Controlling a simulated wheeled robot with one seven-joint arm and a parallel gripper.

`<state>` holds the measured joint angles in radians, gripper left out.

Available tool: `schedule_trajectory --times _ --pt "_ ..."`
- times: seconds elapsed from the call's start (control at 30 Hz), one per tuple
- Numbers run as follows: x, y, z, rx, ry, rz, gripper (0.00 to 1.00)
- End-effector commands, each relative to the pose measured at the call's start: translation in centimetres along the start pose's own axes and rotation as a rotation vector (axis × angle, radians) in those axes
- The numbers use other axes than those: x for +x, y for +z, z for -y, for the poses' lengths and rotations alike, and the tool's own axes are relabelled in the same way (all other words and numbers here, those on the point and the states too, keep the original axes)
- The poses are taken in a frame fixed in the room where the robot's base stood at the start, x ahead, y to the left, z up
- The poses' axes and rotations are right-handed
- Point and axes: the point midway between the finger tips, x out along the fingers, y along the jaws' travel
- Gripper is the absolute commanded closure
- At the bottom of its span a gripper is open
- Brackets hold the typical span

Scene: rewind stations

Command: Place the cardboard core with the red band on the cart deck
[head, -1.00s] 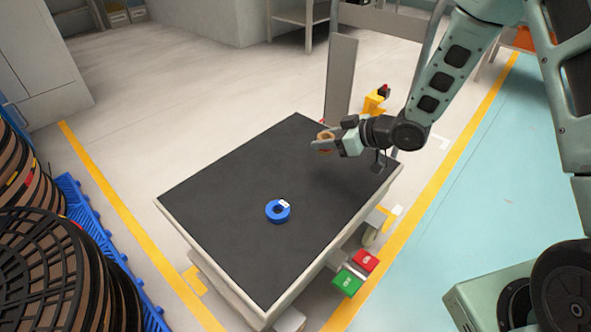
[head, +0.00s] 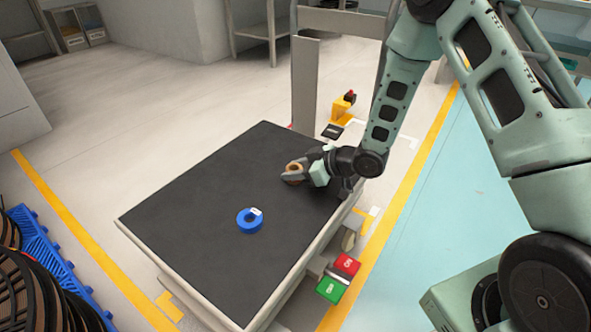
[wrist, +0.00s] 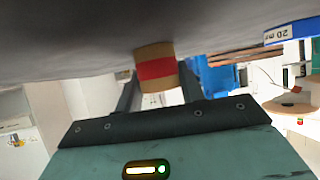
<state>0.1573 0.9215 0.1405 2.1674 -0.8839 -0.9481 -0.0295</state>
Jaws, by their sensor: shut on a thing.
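The cardboard core (wrist: 156,68) with its red band shows in the wrist view between my two fingers. It also shows in the head view (head: 294,172) as a small brown ring. My gripper (head: 296,174) is shut on it over the far right part of the cart deck (head: 200,200). The core is at or very near the dark deck surface; I cannot tell whether it touches. The red band is too small to make out in the head view.
A blue ring (head: 250,221) with a white label lies on the deck, left of and nearer than my gripper. Red (head: 347,264) and green (head: 330,289) pedals stick out at the cart's near right side. Bare deck surrounds the blue ring.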

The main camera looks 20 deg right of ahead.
Motion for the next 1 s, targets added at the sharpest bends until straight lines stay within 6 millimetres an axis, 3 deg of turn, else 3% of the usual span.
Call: schedule_trajectory --times 0.03,0.1,0.47,0.57,1.0 --pt "0.1 0.1 0.0 0.000 0.000 0.000 0.59" --pt "0.0 0.1 0.0 0.000 0.000 0.000 0.40" --pt "-0.2 -0.4 0.0 0.000 0.000 0.000 0.40" --pt "-1.4 -0.3 -0.1 0.002 0.002 0.002 0.40" --pt "-10.1 -0.5 -0.1 0.002 0.003 0.000 0.40"
